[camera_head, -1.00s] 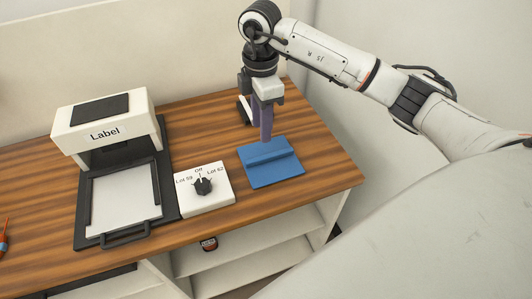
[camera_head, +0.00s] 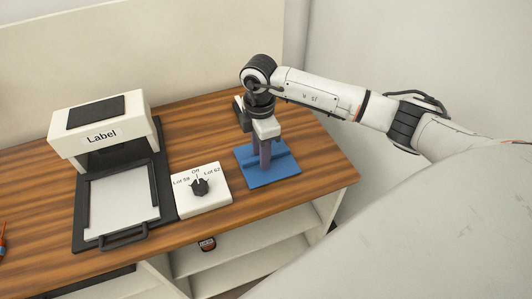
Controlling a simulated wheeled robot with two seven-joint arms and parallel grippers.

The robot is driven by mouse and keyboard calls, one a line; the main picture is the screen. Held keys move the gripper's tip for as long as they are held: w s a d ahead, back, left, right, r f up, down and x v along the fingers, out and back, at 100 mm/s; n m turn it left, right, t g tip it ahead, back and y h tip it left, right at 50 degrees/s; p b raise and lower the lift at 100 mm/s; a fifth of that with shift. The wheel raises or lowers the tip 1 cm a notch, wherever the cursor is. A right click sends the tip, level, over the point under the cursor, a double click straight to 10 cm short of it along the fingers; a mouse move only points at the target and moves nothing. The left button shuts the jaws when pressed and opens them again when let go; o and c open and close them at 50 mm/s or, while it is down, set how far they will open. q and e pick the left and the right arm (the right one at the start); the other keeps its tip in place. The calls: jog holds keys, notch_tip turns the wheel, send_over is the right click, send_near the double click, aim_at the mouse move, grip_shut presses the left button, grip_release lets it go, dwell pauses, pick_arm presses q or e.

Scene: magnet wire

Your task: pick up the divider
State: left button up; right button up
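The blue divider (camera_head: 282,171), a flat base with a raised ridge along it, lies on the wooden table near its right end. My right gripper (camera_head: 264,163) points down over it, and its purple-grey fingers reach the ridge. The fingers hide part of the ridge, so I cannot tell whether they are closed on it or only around it. The divider's base rests on the table. My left gripper is not in view.
A white control box (camera_head: 203,199) with a black knob sits left of the divider. Further left stands a white and black label machine (camera_head: 101,146). An orange-handled tool (camera_head: 3,240) is at the left edge. Open shelves lie below the table.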

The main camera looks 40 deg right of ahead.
grip_shut()
